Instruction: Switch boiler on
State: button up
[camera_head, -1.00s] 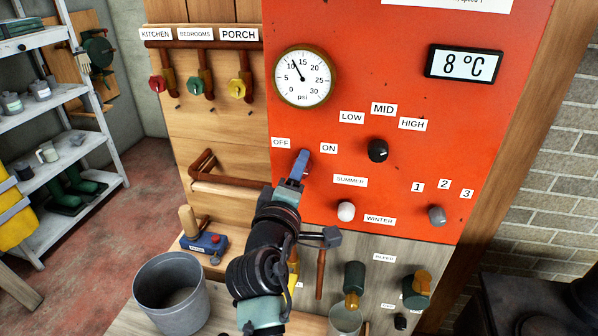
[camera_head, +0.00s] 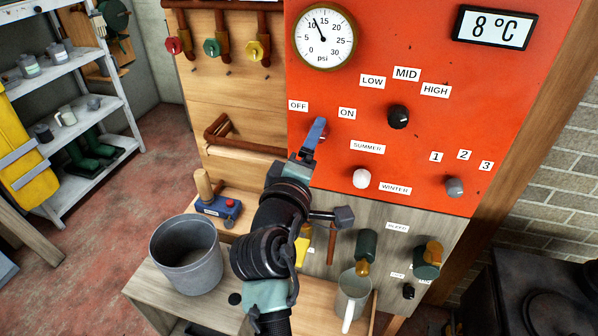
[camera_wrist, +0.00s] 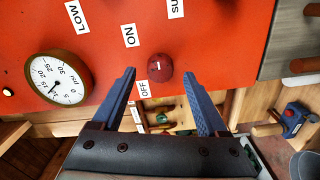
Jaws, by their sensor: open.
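The red boiler panel (camera_head: 440,130) carries a round red knob (camera_wrist: 160,68) with a small white mark, between the OFF label (camera_head: 298,105) and the ON label (camera_head: 347,113). In the wrist view the OFF label (camera_wrist: 143,90) is below the knob and the ON label (camera_wrist: 130,35) is above left. My gripper (camera_wrist: 159,74) is open, with its blue fingers on either side of the knob's lower edge; I cannot tell whether they touch it. In the head view my gripper (camera_head: 316,132) largely hides the knob.
A white knob (camera_head: 361,178), a black knob (camera_head: 398,116) and a grey knob (camera_head: 455,187) are nearby on the panel. A pressure gauge (camera_head: 324,38) is above. A copper pipe (camera_head: 240,144) is left.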

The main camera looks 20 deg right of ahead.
jog(key=b+v, duration=0.1)
jog(key=v, duration=0.9)
jog(key=shift+w, duration=0.1)
jog(key=s+a+r+m+t+y+p, duration=0.1)
jog(key=a+r+m+t+y, duration=0.15)
jog(key=r, duration=0.85)
jog(key=a+r+m+t+y, duration=0.1)
jog(key=a+r+m+t, duration=0.25)
jog(key=r, duration=0.65)
jog(key=s+a+r+t+y, duration=0.2)
jog(key=s+r, duration=0.1)
jog(key=r, duration=0.2)
jog(key=s+a+r+m+t+y, duration=0.1)
jog(key=s+r+t+y, duration=0.1)
jog(key=r, duration=0.3)
jog(key=s+a+r+m+t+y+p, duration=0.1)
jog(key=s+a+r+t+y, duration=0.1)
jog(key=s+r, duration=0.3)
jog(key=shift+a+r, duration=0.25)
jog(key=shift+a, duration=0.05)
jog(key=shift+s+y, duration=0.1)
jog(key=shift+y, duration=0.15)
